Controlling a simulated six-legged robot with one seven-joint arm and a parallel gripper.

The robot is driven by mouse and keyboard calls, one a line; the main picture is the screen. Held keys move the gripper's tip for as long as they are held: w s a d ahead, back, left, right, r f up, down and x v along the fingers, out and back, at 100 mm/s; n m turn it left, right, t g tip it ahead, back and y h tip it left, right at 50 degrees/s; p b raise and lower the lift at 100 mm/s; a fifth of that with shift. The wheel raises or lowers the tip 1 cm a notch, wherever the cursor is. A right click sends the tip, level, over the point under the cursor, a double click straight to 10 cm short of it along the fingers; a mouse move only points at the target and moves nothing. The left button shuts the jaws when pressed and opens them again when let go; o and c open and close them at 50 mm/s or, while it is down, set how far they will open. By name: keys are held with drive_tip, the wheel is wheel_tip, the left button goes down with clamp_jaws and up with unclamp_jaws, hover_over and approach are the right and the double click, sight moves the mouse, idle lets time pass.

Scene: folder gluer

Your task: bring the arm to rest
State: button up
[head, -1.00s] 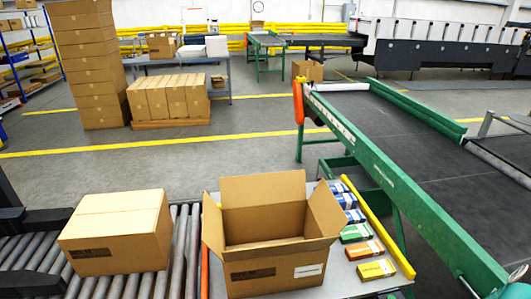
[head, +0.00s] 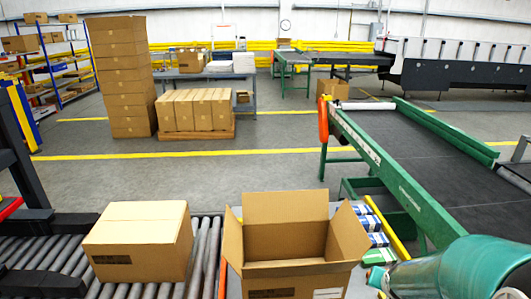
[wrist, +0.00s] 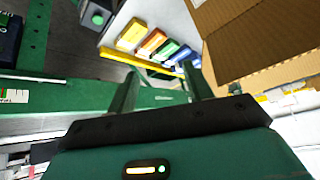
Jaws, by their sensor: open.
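My gripper (wrist: 163,88) shows in the wrist view with its two dark fingers apart and nothing between them. It hangs in the air near the green side beam of the belt conveyor (wrist: 70,98). My teal arm comes into the lower right of the head view and covers part of the table there; the fingers do not show in that view. An open cardboard carton (head: 285,278) stands on the table with its flaps up. Its floor is hidden. The carton also fills the upper right of the wrist view (wrist: 250,45).
Several small coloured boxes (head: 378,240) lie between the carton and a yellow rail (head: 390,228); they also show in the wrist view (wrist: 152,42). A closed carton (head: 140,240) sits on the roller conveyor (head: 205,255) at left. The green belt conveyor (head: 410,195) runs along the right.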

drive_tip(key=s+a+r+n+g+y, duration=0.1)
drive_tip(key=s+a+r+n, duration=0.5)
drive_tip(key=s+a+r, duration=0.8)
drive_tip(key=a+r+y, duration=0.1)
drive_tip(key=a+r, duration=0.2)
drive_tip(key=shift+s+a+n+y, duration=0.3)
drive_tip(key=shift+s+y, duration=0.05)
drive_tip(key=shift+y, duration=0.05)
